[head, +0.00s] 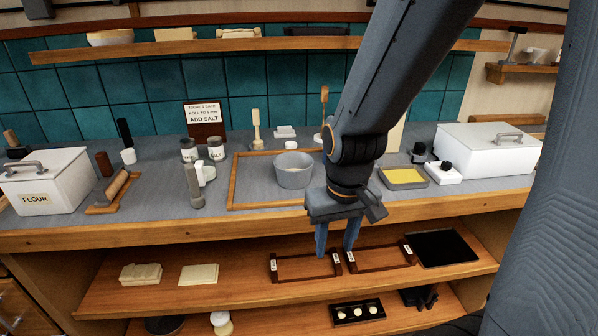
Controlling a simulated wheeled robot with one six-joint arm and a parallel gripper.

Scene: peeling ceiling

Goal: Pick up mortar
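A grey round bowl (294,172), which looks like the mortar, stands upright on the counter inside a wooden-edged frame (240,205). Its rim is clear and its right side is close to my arm in the picture. My gripper (336,250) points down in front of the counter's front edge, to the right of and lower than the bowl in the picture. Its two blue fingers are apart with nothing between them. I see no contact between the gripper and the bowl.
A grey upright tool (194,187) and jars (216,149) stand left of the bowl. A yellow tray (403,177) and white bin (487,149) stand right. A flour bin (46,181) is far left. Lower shelf (225,294) holds dark wooden frames (306,268). An upper shelf (270,44) runs behind.

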